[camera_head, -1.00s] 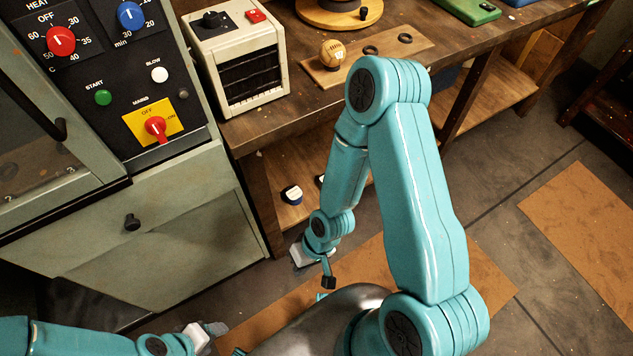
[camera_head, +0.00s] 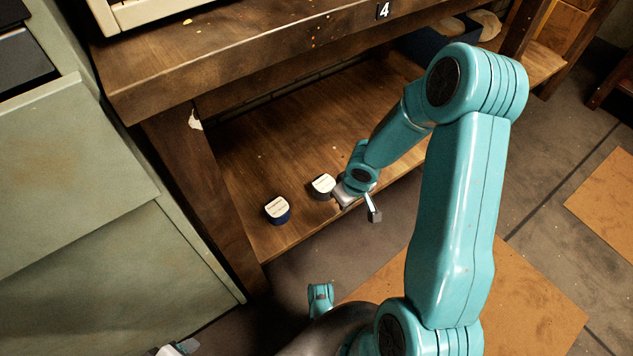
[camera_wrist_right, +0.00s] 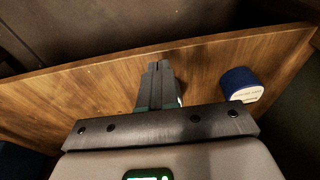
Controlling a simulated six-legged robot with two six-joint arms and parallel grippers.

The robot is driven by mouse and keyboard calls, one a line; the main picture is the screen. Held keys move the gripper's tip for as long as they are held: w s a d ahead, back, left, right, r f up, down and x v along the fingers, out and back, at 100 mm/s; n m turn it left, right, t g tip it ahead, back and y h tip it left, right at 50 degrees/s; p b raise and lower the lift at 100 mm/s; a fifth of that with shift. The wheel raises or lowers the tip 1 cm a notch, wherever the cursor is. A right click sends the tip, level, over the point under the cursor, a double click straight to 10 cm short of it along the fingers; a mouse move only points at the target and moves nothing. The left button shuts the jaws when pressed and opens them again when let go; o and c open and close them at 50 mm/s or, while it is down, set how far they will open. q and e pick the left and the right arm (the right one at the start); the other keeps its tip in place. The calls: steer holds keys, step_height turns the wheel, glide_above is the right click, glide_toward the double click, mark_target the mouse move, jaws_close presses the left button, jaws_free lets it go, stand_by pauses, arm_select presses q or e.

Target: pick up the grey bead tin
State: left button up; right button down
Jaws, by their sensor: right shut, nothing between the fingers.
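The grey bead tin (camera_head: 323,187), with a pale labelled lid and dark grey side, stands upright on the lower wooden shelf, close to my right gripper (camera_head: 340,194). In the right wrist view, my right gripper (camera_wrist_right: 158,68) is shut and empty, low over the shelf. There its dark fingers hide most or all of the grey tin; I cannot tell whether they touch it. A blue tin (camera_head: 277,210) with a similar lid stands to the left of the grey one, and to the right of the fingers in the right wrist view (camera_wrist_right: 240,84). My left gripper (camera_head: 178,349) is at the bottom edge, partly cut off.
The shelf (camera_head: 262,160) lies under a thick workbench top (camera_head: 250,48), with a wooden leg (camera_head: 195,185) at its left end. A green-grey cabinet (camera_head: 75,190) stands left of the leg. A dark blue bin (camera_head: 440,42) sits further right on the shelf.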

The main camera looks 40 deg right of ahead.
steer(key=w, duration=0.1)
steer(key=w+p, duration=0.1)
steer(key=w, duration=0.1)
steer(key=w+d+p, duration=0.1)
steer(key=w, duration=0.1)
steer(key=shift+w+r, duration=0.1)
steer(key=shift+r, duration=0.15)
steer(key=w+p, duration=0.3)
steer(key=w, duration=0.1)
steer(key=w+p, duration=0.2)
steer(key=shift+d+p, duration=0.35)
steer(key=shift+d, duration=0.05)
steer(key=shift+w+d+f+b, duration=0.1)
steer(key=shift+w+f+b, duration=0.1)
steer(key=shift+f+b, duration=0.75)
steer(key=shift+f, duration=0.15)
arm_select(q)
steer(key=s+r+g, duration=0.1)
steer(key=s+r, duration=0.2)
steer(key=r, duration=0.2)
steer(key=shift+s+d+r+g, duration=0.2)
steer(key=shift+s+g, duration=0.1)
steer(key=shift+s, duration=0.05)
arm_select(e)
steer(key=shift+s+f, duration=0.1)
